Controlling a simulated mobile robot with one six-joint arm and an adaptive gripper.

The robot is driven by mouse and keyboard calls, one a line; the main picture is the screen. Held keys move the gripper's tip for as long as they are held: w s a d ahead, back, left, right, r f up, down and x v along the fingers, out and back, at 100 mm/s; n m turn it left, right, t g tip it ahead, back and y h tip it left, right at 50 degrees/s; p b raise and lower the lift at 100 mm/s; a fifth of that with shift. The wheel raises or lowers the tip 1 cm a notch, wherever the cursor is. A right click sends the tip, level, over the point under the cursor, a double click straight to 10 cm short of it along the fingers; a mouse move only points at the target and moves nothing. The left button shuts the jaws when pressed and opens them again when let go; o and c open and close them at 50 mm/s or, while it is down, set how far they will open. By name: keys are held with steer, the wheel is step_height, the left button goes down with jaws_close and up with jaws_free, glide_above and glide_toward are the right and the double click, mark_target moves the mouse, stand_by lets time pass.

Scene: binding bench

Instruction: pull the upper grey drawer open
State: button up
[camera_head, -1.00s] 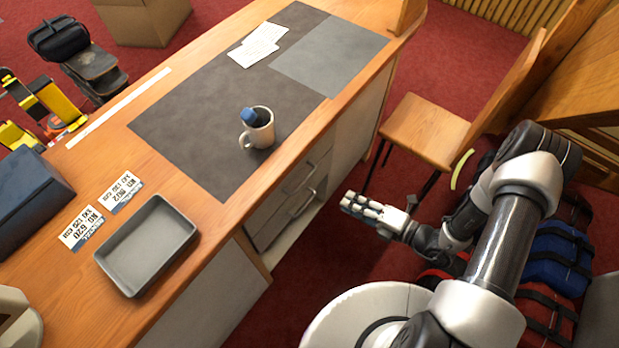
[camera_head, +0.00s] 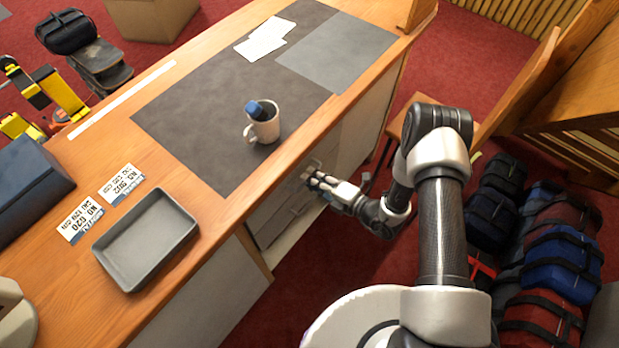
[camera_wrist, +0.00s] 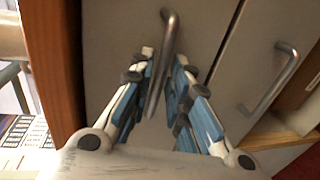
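The upper grey drawer (camera_wrist: 108,45) is under the bench top and looks shut, its front level with the drawer beside it in the wrist view. Its metal bar handle (camera_wrist: 166,50) runs between the fingers of my gripper (camera_wrist: 165,62). The fingers stand on both sides of the bar, with a narrow gap seeming to show at the tips; I see no clear contact.
The lower drawer's handle (camera_wrist: 272,80) is close to the right in the wrist view. Above, the wooden bench (camera_head: 215,235) holds a mug (camera_head: 263,124), a grey tray (camera_head: 145,240) and cards. A chair (camera_head: 410,112) and several bags (camera_head: 560,262) are to the right.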

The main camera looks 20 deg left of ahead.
steer(key=shift+x, duration=0.8)
steer(key=shift+c, duration=0.2)
jaws_close()
